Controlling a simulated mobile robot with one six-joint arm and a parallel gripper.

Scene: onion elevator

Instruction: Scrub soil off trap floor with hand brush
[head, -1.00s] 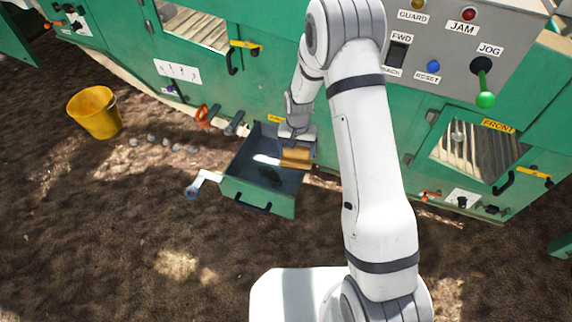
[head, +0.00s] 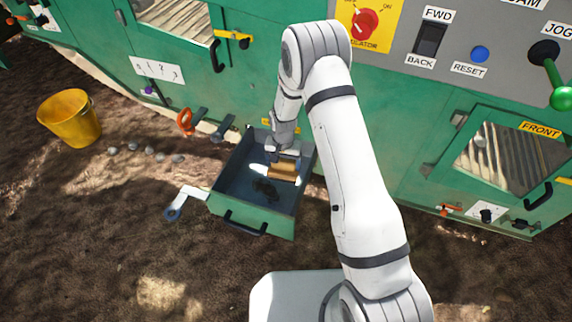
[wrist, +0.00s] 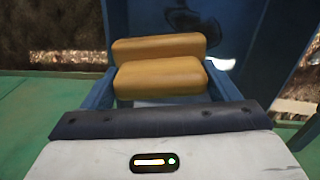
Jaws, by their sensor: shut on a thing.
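The trap is an open green drawer (head: 252,218) with a dark blue-grey inside, pulled out at the foot of the green machine. A dark patch of soil (head: 265,189) lies on its floor. My gripper (head: 283,160) reaches down into the drawer, shut on the hand brush (head: 284,172), which has a tan wooden back. In the wrist view the brush (wrist: 160,78) shows as two tan wooden parts between my blue fingers. Its bristles are hidden, and I cannot tell whether they touch the floor.
A yellow bucket (head: 70,119) stands on the bare ground at the left, with several onion-like lumps (head: 135,148) beside it. The control panel (head: 455,40) is at the upper right.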

